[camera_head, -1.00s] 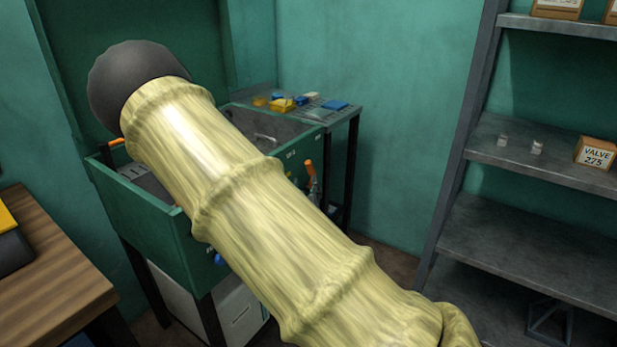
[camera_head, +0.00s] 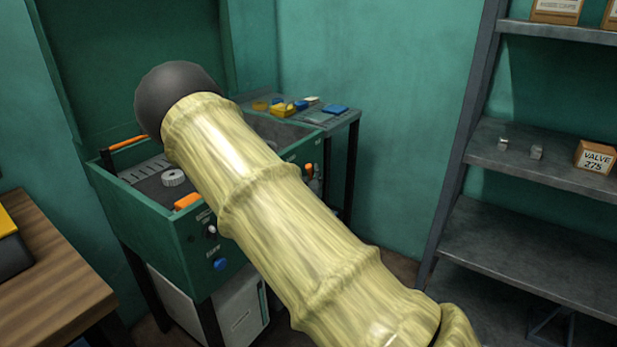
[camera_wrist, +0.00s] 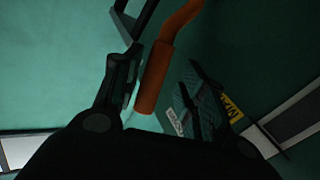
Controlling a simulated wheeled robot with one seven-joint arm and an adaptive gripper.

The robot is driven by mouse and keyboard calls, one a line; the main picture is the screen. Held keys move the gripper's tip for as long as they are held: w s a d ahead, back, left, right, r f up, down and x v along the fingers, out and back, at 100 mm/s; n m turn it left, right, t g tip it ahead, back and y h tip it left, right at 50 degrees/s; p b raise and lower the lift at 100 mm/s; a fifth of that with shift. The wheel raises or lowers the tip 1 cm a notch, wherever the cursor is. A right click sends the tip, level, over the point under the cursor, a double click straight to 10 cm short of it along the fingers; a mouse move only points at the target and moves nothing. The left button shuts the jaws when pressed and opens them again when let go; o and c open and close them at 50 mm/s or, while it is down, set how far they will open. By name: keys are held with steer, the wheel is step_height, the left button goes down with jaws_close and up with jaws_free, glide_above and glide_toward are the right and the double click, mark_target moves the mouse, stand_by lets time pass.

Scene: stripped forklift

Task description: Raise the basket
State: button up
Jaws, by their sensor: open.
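A green tank (camera_head: 150,215) stands on dark legs in the head view. A slotted grey insert with a round grey part (camera_head: 173,178) shows inside its left end; I cannot tell whether this is the basket. Orange grips show at the tank's left edge (camera_head: 125,144), at its front rim (camera_head: 187,201) and on its right front (camera_head: 308,170). In the wrist view, my gripper (camera_wrist: 161,66) is open, and an orange handle (camera_wrist: 155,75) shows between its dark fingers; I cannot tell whether they touch it. My arm hides the gripper in the head view.
A wooden bench (camera_head: 50,270) is at the left. A side table (camera_head: 340,120) with small blue and yellow items stands behind the tank. Grey shelves (camera_head: 530,165) with boxes stand at the right. A light cabinet (camera_head: 235,315) is under the tank.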

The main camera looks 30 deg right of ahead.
steer(key=shift+s, duration=0.1)
steer(key=c, duration=0.9)
jaws_close()
steer(key=shift+r, duration=0.1)
